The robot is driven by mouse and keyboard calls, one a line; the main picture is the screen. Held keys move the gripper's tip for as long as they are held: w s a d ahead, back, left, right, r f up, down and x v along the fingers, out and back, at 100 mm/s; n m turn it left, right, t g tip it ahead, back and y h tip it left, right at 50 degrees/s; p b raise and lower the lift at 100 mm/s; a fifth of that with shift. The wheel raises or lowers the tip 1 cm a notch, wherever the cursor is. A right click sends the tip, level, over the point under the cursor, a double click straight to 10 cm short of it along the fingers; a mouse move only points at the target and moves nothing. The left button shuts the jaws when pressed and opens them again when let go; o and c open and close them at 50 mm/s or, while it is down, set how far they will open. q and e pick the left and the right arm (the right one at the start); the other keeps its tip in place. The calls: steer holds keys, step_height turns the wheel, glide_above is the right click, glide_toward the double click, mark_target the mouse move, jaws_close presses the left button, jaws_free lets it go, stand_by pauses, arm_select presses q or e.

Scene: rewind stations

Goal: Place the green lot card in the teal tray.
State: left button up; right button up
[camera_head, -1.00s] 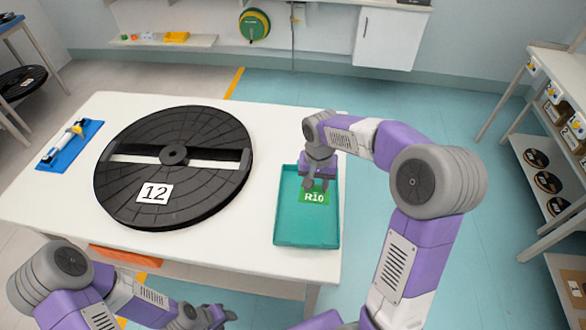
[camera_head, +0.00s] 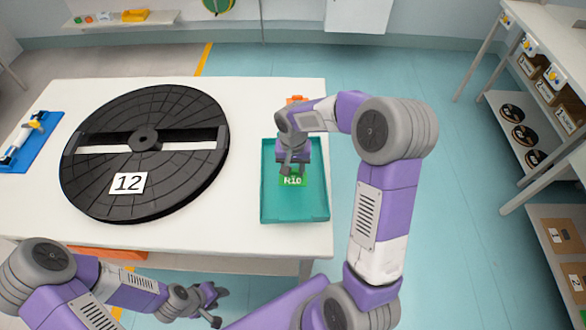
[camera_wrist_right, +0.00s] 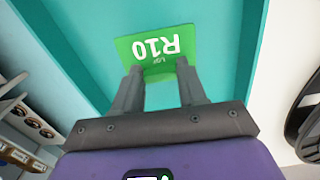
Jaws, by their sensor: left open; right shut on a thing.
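The green lot card (camera_head: 292,181), marked R10, is over the inside of the teal tray (camera_head: 295,210) at the right end of the white table. My right gripper (camera_head: 291,172) reaches down over the tray and is shut on the card's near edge. The right wrist view shows the card (camera_wrist_right: 158,48) between the fingertips (camera_wrist_right: 160,75), with the tray floor (camera_wrist_right: 75,35) around it. I cannot tell whether the card touches the floor. My left gripper (camera_head: 213,304) is open and empty, low in front of the table.
A large black reel (camera_head: 85,185) labelled 12 covers the table's middle left. A blue holder (camera_head: 40,145) lies at the left edge. A small orange thing (camera_head: 296,99) is behind my right arm. Shelves (camera_head: 490,105) stand at the right.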

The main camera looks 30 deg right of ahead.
mark_target(293, 170)
steer(key=shift+r, duration=0.1)
steer(key=o, duration=1)
steer(key=shift+r, duration=0.1)
step_height(293, 170, up, 12)
steer(key=p, duration=0.3)
steer(key=shift+p, duration=0.35)
